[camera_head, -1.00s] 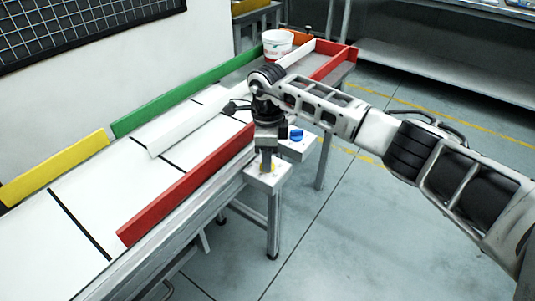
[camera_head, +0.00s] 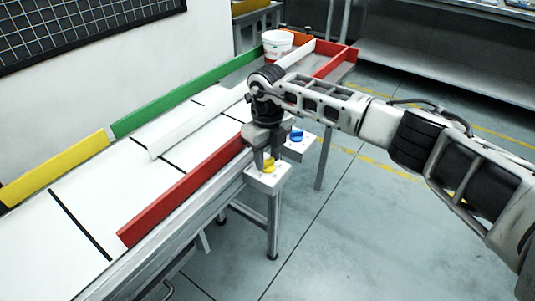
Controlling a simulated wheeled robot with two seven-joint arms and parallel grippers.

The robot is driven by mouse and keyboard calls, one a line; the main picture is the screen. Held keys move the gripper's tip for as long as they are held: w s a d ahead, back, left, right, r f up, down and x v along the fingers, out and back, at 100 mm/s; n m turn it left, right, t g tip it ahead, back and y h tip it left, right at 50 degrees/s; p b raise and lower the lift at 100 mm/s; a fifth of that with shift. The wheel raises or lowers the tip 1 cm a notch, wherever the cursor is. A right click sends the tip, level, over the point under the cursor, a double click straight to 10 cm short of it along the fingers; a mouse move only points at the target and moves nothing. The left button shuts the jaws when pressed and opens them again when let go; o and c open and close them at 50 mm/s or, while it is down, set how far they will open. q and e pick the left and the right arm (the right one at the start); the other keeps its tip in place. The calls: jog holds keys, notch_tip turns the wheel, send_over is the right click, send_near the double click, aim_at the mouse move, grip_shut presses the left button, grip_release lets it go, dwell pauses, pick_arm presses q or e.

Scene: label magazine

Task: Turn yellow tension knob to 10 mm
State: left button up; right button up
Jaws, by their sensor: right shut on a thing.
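The yellow tension knob (camera_head: 268,167) sits on top of a white box (camera_head: 266,181) beside the conveyor's near edge. My right gripper (camera_head: 266,161) points down over it, its two fingers on either side of the knob and shut on it. The fingers hide part of the knob. Any millimetre scale is too small to read. A blue knob (camera_head: 296,136) sits on a second white box (camera_head: 298,149) just behind and to the right, apart from the gripper. My left gripper is not in view.
A red rail (camera_head: 180,193) runs close left of the gripper along the white conveyor surface (camera_head: 110,187). Green (camera_head: 185,92) and yellow (camera_head: 55,168) rails line the far side. A white cup (camera_head: 277,45) stands at the back. Floor at the right is free.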

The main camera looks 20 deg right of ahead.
jog(key=m, duration=0.3)
jog(key=shift+m, duration=0.3)
jog(key=shift+m+p, duration=0.5)
jog(key=shift+m, duration=0.7)
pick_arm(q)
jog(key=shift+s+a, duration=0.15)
pick_arm(e)
jog(key=shift+m, duration=0.3)
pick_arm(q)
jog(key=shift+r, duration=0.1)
pick_arm(e)
jog(key=o, duration=1)
jog(key=shift+r, duration=0.1)
